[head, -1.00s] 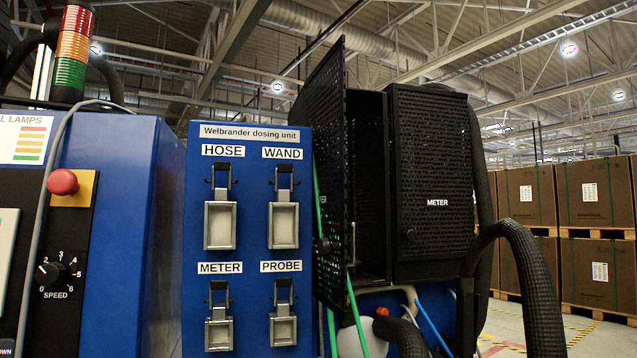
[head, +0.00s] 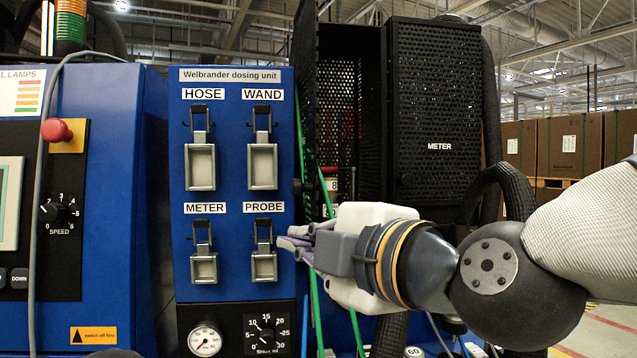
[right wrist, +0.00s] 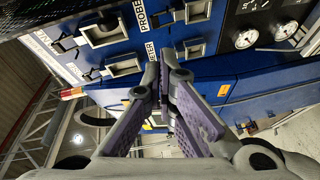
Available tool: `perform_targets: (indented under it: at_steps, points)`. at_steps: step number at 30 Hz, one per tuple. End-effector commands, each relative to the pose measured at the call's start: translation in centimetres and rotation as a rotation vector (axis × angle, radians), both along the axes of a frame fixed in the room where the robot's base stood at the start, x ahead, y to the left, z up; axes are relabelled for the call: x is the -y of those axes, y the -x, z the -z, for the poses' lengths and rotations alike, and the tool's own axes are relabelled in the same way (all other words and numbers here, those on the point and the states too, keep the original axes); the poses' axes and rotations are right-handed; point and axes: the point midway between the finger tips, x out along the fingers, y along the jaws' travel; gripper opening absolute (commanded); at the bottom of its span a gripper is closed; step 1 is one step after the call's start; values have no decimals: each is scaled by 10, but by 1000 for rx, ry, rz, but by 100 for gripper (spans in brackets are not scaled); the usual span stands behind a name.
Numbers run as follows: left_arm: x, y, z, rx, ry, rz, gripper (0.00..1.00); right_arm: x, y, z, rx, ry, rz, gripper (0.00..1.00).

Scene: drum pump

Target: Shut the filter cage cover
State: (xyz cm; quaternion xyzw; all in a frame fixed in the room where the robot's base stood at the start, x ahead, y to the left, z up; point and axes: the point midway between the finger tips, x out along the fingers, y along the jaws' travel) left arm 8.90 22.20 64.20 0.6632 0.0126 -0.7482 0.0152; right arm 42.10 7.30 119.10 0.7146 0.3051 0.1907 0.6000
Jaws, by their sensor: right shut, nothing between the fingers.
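The filter cage cover (head: 306,110) is a black perforated panel in the head view. It stands open, seen nearly edge-on, at the left side of the cage opening. The open filter cage (head: 366,110) is dark inside, with a perforated wall and a small label low down. My right gripper (head: 289,241) is shut and empty in front of the panel, below the cover and beside the PROBE latch. Its purple-padded fingers also show together in the right wrist view (right wrist: 160,78). The gripper hides part of the area below the cage. My left gripper is not in view.
The METER cage door (head: 433,110) is closed, right of the opening. The blue panel (head: 232,270) carries several latches. Green tubes (head: 311,260) run beside the cover, and a black hose (head: 505,185) curves at the right. A red button (head: 57,130) sits at the left.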

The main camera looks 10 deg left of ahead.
Motion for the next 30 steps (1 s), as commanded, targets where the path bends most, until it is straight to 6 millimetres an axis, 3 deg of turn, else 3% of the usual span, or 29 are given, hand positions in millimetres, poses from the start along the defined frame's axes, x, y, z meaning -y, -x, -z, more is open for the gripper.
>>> perform_targets:
  at_steps: [1, 2, 5, 10, 20, 30]
  points:
    - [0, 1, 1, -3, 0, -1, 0, -7, 10, -27, 88, 23, -22, 0]
    - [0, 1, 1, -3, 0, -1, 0, -10, 15, -39, 130, 37, -32, 0]
    - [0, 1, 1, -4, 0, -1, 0, -16, 22, -57, 201, 62, -46, 0]
    - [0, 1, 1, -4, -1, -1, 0, -33, 5, -57, 207, 70, -47, 0]
    - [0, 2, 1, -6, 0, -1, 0, -83, -48, -57, 199, 61, -46, 0]
    - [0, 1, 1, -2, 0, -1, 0, -49, -65, -57, 200, 63, -45, 0]
